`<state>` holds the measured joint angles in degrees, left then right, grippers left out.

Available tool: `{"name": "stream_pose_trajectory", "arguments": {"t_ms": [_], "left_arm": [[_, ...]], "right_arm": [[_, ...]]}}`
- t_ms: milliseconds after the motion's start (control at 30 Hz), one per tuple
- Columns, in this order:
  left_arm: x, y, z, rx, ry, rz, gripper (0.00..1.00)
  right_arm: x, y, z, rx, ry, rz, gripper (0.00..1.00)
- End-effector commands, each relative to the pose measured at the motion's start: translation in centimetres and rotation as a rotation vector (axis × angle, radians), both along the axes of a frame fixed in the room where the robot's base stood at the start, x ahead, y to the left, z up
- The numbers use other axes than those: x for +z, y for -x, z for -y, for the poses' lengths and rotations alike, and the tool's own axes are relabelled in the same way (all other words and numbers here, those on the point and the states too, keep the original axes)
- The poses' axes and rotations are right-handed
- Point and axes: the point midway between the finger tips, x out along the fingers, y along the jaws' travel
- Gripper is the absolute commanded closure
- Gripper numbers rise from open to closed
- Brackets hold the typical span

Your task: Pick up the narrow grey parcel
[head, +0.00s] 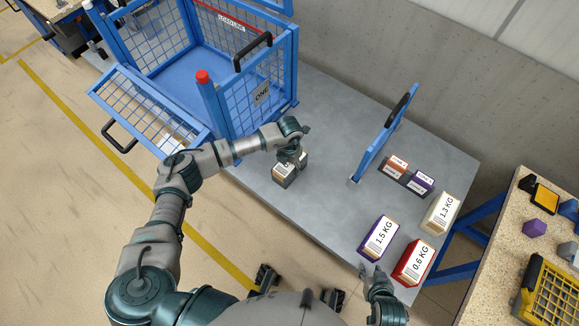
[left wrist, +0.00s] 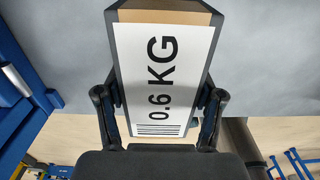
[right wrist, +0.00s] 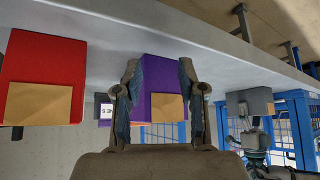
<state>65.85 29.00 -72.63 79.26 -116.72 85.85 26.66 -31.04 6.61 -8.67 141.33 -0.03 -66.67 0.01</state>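The narrow grey parcel (head: 287,172) stands on the grey table, left of its middle. In the left wrist view the parcel (left wrist: 163,75) shows a white "0.6 KG" label, a tan strip and dark grey sides. My left gripper (head: 294,156) is at the parcel in the head view. In the left wrist view its fingers (left wrist: 162,115) are spread wide, one on each side of the parcel; firm contact is not clear. The parcel (right wrist: 249,103) also shows in the right wrist view. My right gripper (right wrist: 160,82) is open and empty, with a purple parcel (right wrist: 168,75) beyond its fingers.
A blue mesh cage (head: 262,94) stands left of the parcel. A blue upright frame (head: 385,135) stands to its right. Purple "1.5 KG" (head: 379,238), red "0.6 KG" (head: 414,262) and cream "1.3 KG" (head: 440,213) parcels stand at the right end. Table between parcel and frame is clear.

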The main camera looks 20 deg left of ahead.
Motion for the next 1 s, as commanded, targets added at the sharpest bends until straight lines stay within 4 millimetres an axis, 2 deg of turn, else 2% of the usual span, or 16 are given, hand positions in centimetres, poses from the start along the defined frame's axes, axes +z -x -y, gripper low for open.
{"name": "stream_pose_trajectory", "arguments": {"t_ms": [33, 200, 467, 600, 867, 1000], "left_arm": [[-0.1, 0.0, -0.1, 0.001, -0.001, -0.001, 0.61], [0.0, -0.1, 0.0, 0.001, -0.002, 0.001, 0.99], [0.1, 0.0, 0.0, 0.001, -0.001, 0.0, 0.99], [0.9, 0.0, 0.0, 0.001, 0.0, 0.002, 1.0], [4.1, -0.1, -0.1, 0.001, -0.001, 0.006, 1.0], [4.1, 2.5, 0.7, -0.003, -0.001, 0.001, 1.0]], "right_arm": [[0.0, 0.0, 0.0, 0.0, 0.0, 0.0, 0.6], [0.0, 0.0, 0.0, 0.0, 0.0, 0.0, 0.6], [0.0, 0.0, 0.0, -0.001, 0.001, -0.001, 0.6], [0.1, 0.3, 0.2, -0.001, 0.005, -0.019, 0.6], [-0.4, 3.2, 1.2, -0.009, 0.041, -0.155, 0.6], [-0.6, 5.4, 1.9, -0.016, 0.064, -0.261, 0.6]]}}
